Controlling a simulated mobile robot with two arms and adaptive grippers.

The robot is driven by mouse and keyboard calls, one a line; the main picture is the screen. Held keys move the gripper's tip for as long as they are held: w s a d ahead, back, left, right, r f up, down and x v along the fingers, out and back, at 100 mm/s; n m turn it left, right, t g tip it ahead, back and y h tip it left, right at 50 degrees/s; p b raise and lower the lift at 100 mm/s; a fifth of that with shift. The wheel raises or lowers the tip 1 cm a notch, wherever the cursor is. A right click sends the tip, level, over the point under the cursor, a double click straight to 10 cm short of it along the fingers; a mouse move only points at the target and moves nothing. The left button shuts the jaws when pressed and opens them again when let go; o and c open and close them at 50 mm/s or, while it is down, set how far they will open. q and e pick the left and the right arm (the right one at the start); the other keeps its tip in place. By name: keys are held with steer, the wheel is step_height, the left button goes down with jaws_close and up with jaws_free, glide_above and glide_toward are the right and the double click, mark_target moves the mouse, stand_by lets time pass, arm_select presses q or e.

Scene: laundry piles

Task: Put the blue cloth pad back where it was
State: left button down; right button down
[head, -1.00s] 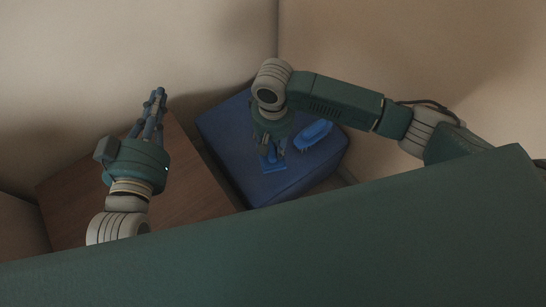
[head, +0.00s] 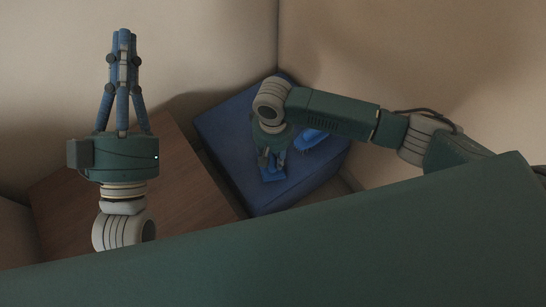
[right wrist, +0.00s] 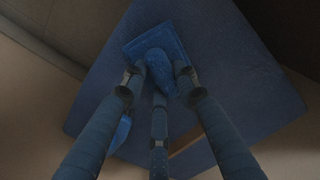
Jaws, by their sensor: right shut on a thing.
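The blue cloth pad (head: 273,175) is a small flat blue square at the lower end of my right gripper (head: 272,163), over the dark blue block. In the right wrist view the pad (right wrist: 140,45) has a raised middle part, and the fingers of my right gripper (right wrist: 159,80) are shut around that part. Whether the pad touches the block is unclear. My left gripper (head: 122,36) points up at the left, away from the pad, with its fingertips together and nothing between them.
The dark blue block (head: 225,130) stands in the room corner. A brighter blue brush-like thing (head: 310,138) lies on it, partly hidden by my right arm. A brown wooden surface (head: 180,185) stands left of the block, its visible part bare. Walls close in behind.

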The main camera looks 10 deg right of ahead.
arm_select(q)
steer(key=shift+w+f, duration=0.15)
arm_select(e)
steer(key=c, duration=1.3)
jaws_free()
steer(key=shift+f, duration=0.1)
steer(key=shift+c, duration=0.2)
arm_select(q)
steer(key=shift+w+f, duration=0.1)
steer(key=shift+f, duration=0.05)
